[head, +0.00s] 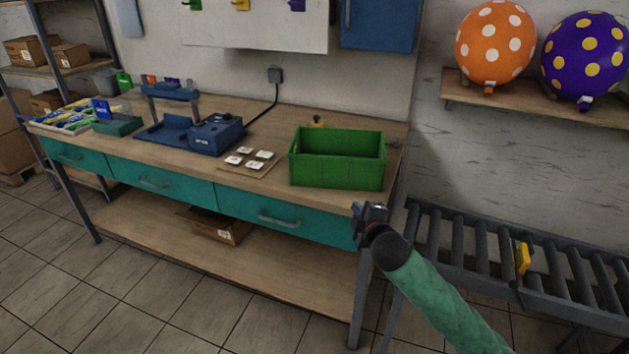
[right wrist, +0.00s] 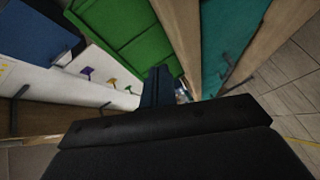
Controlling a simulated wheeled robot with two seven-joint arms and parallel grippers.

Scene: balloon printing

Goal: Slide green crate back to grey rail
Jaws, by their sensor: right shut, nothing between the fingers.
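The green crate (head: 336,174) stands upright on the right part of the wooden workbench, close to its front edge. It looks empty from what shows of its inside. My right gripper (head: 358,211) is just in front of the bench's front edge, below the crate's front right corner and apart from it. Its fingers are shut with nothing between them. In the right wrist view the green crate (right wrist: 127,32) is ahead of the shut fingers (right wrist: 158,80). My left gripper is not in view.
White cards (head: 255,165) on a small board lie left of the crate. A blue press (head: 190,130) stands farther left. A grey roller conveyor (head: 500,250) is at the right. Balloons (head: 495,47) rest on a wall shelf.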

